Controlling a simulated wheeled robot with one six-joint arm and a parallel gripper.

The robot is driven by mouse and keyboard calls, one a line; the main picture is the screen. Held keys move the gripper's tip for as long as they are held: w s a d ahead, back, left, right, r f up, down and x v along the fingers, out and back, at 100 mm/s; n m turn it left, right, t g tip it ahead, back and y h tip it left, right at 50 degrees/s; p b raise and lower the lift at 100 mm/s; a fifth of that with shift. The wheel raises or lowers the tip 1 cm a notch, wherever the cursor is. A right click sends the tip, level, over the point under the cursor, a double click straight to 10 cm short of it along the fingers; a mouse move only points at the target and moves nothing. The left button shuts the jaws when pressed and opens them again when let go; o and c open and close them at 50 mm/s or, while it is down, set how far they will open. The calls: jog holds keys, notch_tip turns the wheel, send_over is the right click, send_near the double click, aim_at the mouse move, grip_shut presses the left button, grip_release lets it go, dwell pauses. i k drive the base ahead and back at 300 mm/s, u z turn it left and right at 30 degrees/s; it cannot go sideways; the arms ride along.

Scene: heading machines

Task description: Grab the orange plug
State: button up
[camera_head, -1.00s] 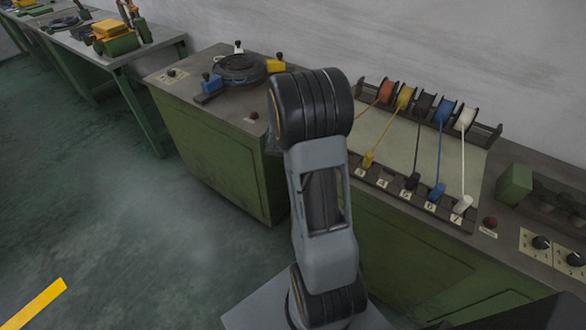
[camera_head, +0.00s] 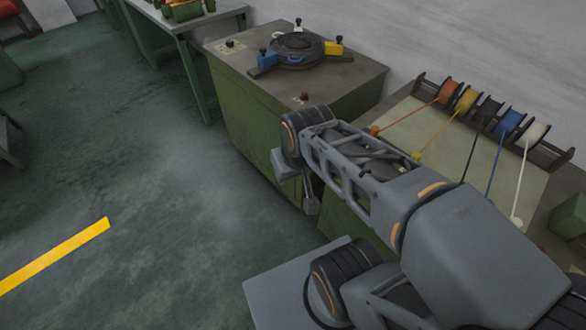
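The orange plug (camera_head: 374,130) sits at the near end of an orange cable that runs down from the orange spool (camera_head: 450,91). It shows as a small orange piece just behind my arm's forearm link, which hides what is below it. The end of my arm, with what looks like my gripper (camera_head: 311,204), hangs left of the plug, in front of the green bench. It is apart from the plug in the picture. The fingers are too small and dark to tell whether they are open or shut.
Yellow, black, blue and white cables run beside the orange one; the yellow plug (camera_head: 416,155) shows close to my arm. A green bench (camera_head: 255,115) with a round black fixture (camera_head: 296,50) stands behind. The floor at left (camera_head: 150,170) is clear.

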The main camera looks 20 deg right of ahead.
aim_at(375, 130)
jog(key=z, duration=1.3)
jog(key=k, duration=0.35)
jog(key=u, duration=1.1)
jog(key=i, duration=0.75)
jog(key=u, duration=0.2)
